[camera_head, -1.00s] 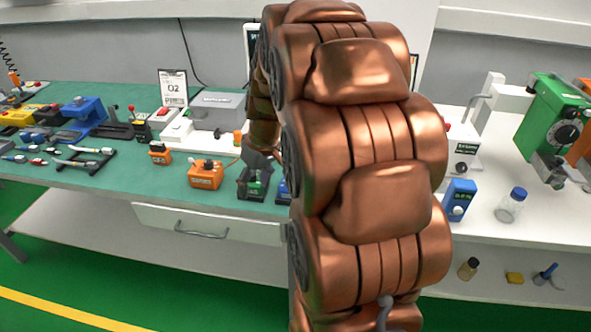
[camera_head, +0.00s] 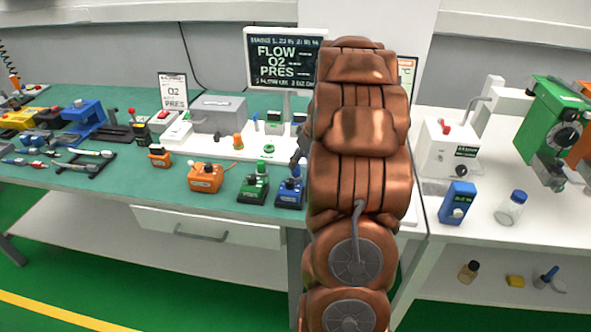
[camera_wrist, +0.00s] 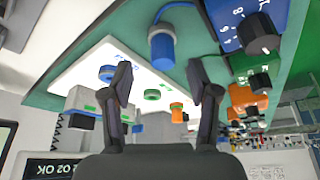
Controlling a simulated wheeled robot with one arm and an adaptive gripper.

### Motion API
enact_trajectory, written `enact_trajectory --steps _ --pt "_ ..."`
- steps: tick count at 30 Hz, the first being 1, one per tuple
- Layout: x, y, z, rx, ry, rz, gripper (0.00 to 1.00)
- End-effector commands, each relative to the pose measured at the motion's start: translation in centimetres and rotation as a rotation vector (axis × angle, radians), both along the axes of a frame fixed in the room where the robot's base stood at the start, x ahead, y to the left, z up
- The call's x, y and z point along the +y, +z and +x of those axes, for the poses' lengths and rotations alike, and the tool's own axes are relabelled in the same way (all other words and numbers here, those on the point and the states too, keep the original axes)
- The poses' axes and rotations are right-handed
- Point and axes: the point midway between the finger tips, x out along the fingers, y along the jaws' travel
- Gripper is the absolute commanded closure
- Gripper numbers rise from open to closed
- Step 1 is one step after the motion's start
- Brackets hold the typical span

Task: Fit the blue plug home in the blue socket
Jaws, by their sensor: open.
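The blue socket (camera_wrist: 107,72) is a blue ring on the white panel (camera_wrist: 85,72), left of the plug and close to the left finger in the picture.
A green ring socket (camera_wrist: 152,95) and an orange plug (camera_wrist: 177,113) are on the same panel. The green unit (camera_head: 252,190) and orange unit (camera_head: 205,178) stand left of the blue unit. A monitor (camera_head: 283,60) stands behind. The floor in front is clear.

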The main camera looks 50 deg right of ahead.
Motion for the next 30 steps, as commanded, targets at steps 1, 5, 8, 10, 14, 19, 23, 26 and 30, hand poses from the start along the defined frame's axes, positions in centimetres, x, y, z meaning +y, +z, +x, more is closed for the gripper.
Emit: enact_trajectory --steps 1,5,8,10,14,19,23,26,30 --pt "0.1 -0.3 0.2 0.003 0.000 0.003 0.40" --pt "0.4 -1.6 1.0 0.005 0.002 0.005 0.40" --pt "0.4 -2.8 1.5 0.003 0.002 0.002 0.40" --pt "0.4 -3.4 1.7 0.004 0.002 0.004 0.40" --pt "0.4 -4.1 2.0 0.004 0.002 0.005 0.40" --pt "0.4 -4.2 2.0 0.003 0.002 0.002 0.40" --pt "0.4 -4.2 2.0 0.002 0.002 0.001 0.45" --pt "0.4 -4.2 2.0 0.002 0.002 0.001 0.56" --pt "0.3 -4.1 2.0 0.002 0.001 0.002 0.70"
